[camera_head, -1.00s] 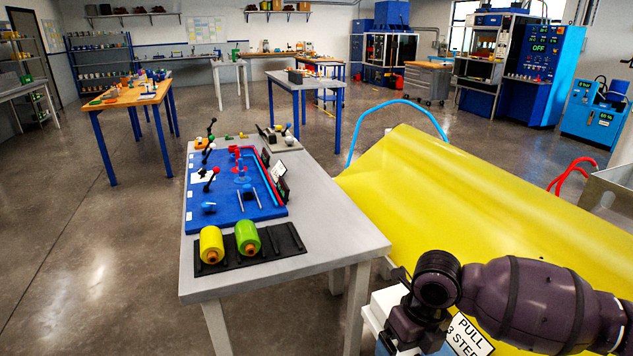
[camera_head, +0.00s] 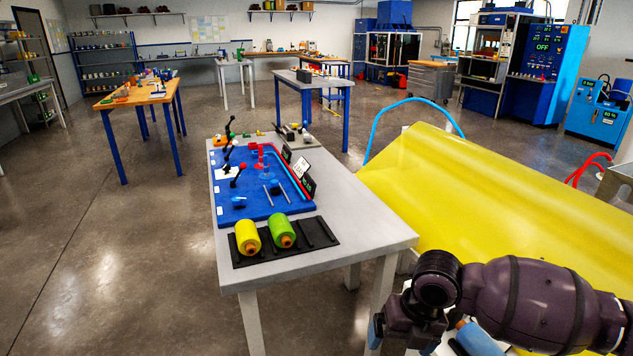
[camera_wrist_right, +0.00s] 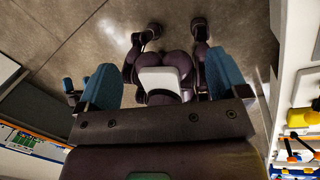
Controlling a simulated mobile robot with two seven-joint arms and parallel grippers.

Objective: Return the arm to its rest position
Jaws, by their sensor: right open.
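My right arm comes in from the lower right of the head view, bent, with the purple-black wrist uppermost. My right gripper (camera_head: 426,335) is low at the bottom edge, right of the grey table (camera_head: 365,234), and partly hidden by its own wrist. In the right wrist view its two blue fingers stand wide apart with nothing between them, so the right gripper (camera_wrist_right: 163,84) is open and empty. Behind the fingers are dark parts of my own body and the floor. My left gripper is not seen in the head view.
The grey table bears a blue board (camera_head: 258,196) and a black rack (camera_head: 318,234) with a yellow roll (camera_head: 247,237) and a green roll (camera_head: 281,231). A yellow sheet (camera_head: 500,185) slopes beside my right arm. The floor (camera_head: 110,270) at left is clear.

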